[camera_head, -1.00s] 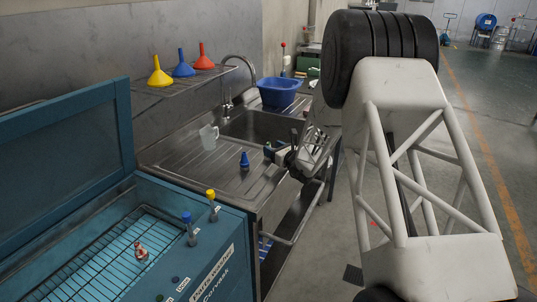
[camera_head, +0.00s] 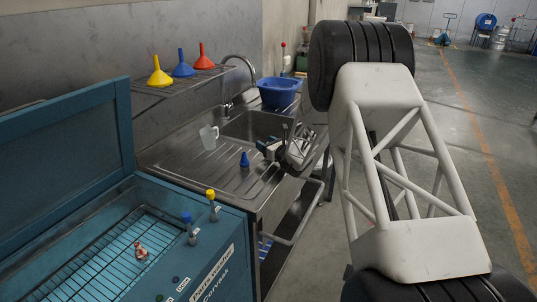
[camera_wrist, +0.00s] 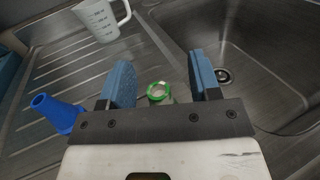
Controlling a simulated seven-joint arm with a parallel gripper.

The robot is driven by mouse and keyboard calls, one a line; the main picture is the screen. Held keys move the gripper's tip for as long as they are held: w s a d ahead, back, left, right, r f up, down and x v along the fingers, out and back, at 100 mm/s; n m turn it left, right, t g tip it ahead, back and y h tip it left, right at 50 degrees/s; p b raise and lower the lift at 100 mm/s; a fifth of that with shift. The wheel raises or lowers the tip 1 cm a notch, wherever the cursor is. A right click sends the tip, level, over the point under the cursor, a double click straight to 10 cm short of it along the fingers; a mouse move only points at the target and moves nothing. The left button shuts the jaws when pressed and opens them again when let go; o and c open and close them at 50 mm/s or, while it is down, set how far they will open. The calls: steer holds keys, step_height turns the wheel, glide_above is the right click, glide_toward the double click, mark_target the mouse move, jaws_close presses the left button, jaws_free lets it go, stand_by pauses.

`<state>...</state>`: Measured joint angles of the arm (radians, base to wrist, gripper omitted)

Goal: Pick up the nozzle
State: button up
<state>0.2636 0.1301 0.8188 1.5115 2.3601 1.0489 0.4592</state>
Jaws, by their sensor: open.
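A blue conical piece with an open tip, which looks like a nozzle (camera_head: 245,160), stands on the sink's drainboard. In the wrist view this blue nozzle (camera_wrist: 55,114) is at the left, outside my left finger. My gripper (camera_head: 268,148) is just right of it over the drainboard, by the sink's front edge. In the wrist view my gripper (camera_wrist: 162,72) is open with blue finger pads. A small round green-rimmed piece (camera_wrist: 158,92) shows between the fingers; its lower part is hidden by the gripper body. I cannot tell whether it touches the fingers.
A measuring jug (camera_head: 208,137) stands on the drainboard (camera_head: 190,160) behind the nozzle. A blue basin (camera_head: 278,92) is by the sink bowl (camera_wrist: 250,60) and tap. Funnels (camera_head: 182,65) stand on a wall rack. An open parts washer (camera_head: 65,215) is at front left.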

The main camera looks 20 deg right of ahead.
steer(key=shift+c, duration=0.3)
steer(key=c, duration=1)
